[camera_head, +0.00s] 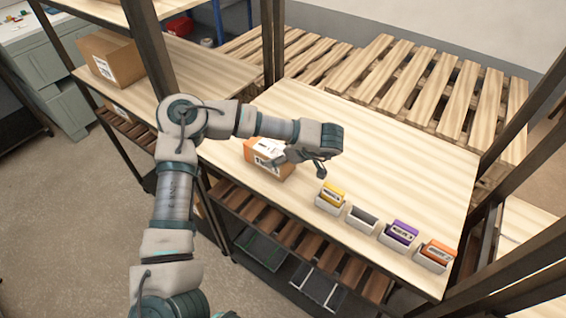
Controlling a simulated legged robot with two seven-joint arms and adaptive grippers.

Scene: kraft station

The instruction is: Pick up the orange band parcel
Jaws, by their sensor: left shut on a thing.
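The orange-brown parcel (262,165), with a white top and a dark printed label, is on the wooden shelf table, left of the small bins. I take it for the orange band parcel, but its band cannot be made out clearly. My left gripper (283,155) reaches down at the parcel's right side and top from the wrist above, shut on the parcel. The fingers hide part of the parcel's top. Whether the parcel touches the table cannot be told. My right gripper is not in view.
A row of small white bins near the front edge holds a yellow item (333,192), a dark grey item (363,215), a purple item (404,232) and an orange item (438,251). A cardboard box (110,58) sits on the left shelf. Dark posts frame the table. Its right side is clear.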

